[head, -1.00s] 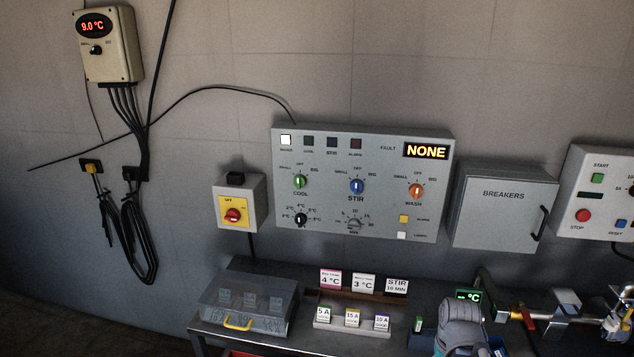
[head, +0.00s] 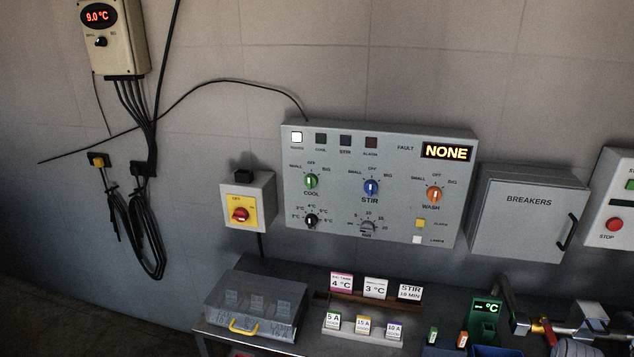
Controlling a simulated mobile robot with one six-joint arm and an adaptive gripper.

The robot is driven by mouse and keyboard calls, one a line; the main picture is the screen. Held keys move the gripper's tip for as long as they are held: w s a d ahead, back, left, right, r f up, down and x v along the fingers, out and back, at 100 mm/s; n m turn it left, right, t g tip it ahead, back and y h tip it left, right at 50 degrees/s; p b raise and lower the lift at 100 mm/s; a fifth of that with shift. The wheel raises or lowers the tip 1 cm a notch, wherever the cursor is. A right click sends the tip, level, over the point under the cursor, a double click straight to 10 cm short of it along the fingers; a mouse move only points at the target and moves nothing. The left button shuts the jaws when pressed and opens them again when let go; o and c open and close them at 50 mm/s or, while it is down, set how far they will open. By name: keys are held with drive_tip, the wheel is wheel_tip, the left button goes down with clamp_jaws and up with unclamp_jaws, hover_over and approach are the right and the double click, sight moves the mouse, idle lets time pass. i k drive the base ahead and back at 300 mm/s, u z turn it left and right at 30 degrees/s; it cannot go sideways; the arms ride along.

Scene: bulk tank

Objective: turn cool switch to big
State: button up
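The cool switch (head: 310,181) is a round green knob with a white pointer, on the left of the grey control panel (head: 340,232). Its pointer stands about upright, toward OFF, with SMALL to its left and BIG to its right. The blue stir switch (head: 371,187) and orange wash switch (head: 434,194) sit to its right on the panel. My gripper's fingers are not visible.
A red rotary switch (head: 240,214) on a yellow plate is left of the panel. The breakers box (head: 528,215) is to its right. Below is a bench with a clear-lidded box (head: 250,305) and label cards (head: 376,288). The space before the panel is clear.

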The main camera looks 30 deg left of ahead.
sight(310, 180)
drive_tip(key=k, duration=1)
drive_tip(key=u, duration=0.8)
drive_tip(key=i, duration=1)
drive_tip(key=z, duration=0.05)
